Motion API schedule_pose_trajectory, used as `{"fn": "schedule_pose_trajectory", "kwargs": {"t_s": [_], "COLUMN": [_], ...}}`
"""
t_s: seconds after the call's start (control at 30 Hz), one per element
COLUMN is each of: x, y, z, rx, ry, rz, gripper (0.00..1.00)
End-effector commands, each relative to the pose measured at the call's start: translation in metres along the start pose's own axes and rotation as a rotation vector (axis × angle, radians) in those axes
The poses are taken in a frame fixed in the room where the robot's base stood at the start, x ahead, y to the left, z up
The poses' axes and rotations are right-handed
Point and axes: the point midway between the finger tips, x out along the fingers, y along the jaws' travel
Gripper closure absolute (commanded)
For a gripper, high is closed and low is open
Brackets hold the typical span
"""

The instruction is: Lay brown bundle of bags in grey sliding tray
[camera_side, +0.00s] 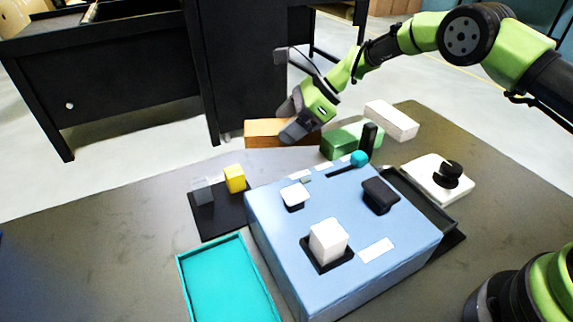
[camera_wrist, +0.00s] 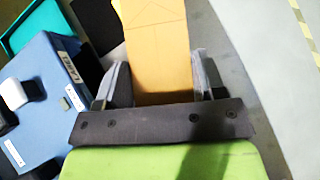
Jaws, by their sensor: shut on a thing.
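The brown bundle of bags (camera_side: 265,132) is at the far edge of the table, left of the green block. My gripper (camera_side: 297,124) is shut on its right part. In the wrist view the bundle (camera_wrist: 157,45) runs between the two fingers (camera_wrist: 160,78) and extends beyond them. I cannot tell whether the bundle touches the table. The grey sliding tray (camera_side: 440,217) is a dark, shallow tray along the right side of the blue box. Its inside looks empty, though part is hidden by the box.
The blue box (camera_side: 350,283) carries a white cube (camera_side: 328,240), a dark knob and a teal-tipped lever. Green (camera_side: 345,144) and white (camera_side: 391,121) blocks stand behind it. A white scale-like plate (camera_side: 425,172) is right. A teal tray (camera_side: 228,285) and a black mat (camera_side: 215,224) are left.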

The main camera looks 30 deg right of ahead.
Motion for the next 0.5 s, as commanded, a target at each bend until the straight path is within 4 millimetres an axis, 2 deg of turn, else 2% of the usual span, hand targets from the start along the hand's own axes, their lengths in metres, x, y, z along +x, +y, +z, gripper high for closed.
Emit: {"fn": "schedule_pose_trajectory", "kwargs": {"t_s": [0.1, 0.5], "x": [0.018, 0.054], "y": [0.001, 0.001], "z": [-0.018, -0.055], "rx": [0.003, 0.0], "ry": [0.002, 0.002], "rz": [0.003, 0.001], "gripper": [0.62, 0.62]}}
